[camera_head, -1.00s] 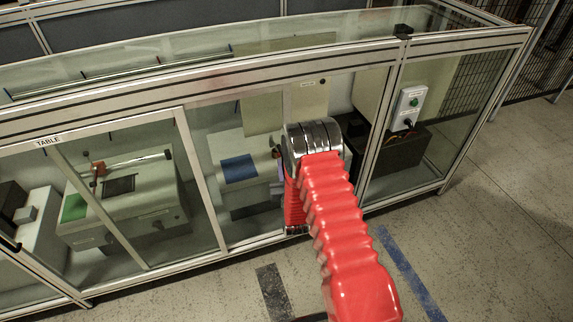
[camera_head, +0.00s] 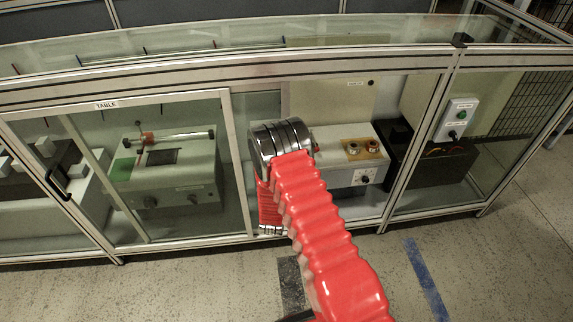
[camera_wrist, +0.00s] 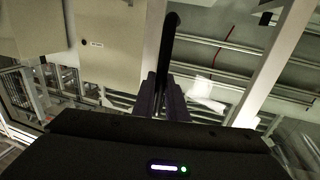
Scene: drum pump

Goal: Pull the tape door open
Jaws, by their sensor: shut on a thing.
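The cabinet's middle bay has a sliding glass door (camera_head: 258,105), seen just left of a beige panel in the head view. My gripper (camera_wrist: 161,97) is shut on this handle in the wrist view. In the head view my red-sleeved arm hides the gripper, the handle and the lower door. The right part of the middle bay stands open.
Left of my arm is another framed glass panel with a black handle (camera_head: 57,181). A box with knobs (camera_head: 355,155) sits inside the open bay. A fixed post (camera_head: 422,140) stands right of the opening. Clear floor (camera_head: 180,285) lies in front.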

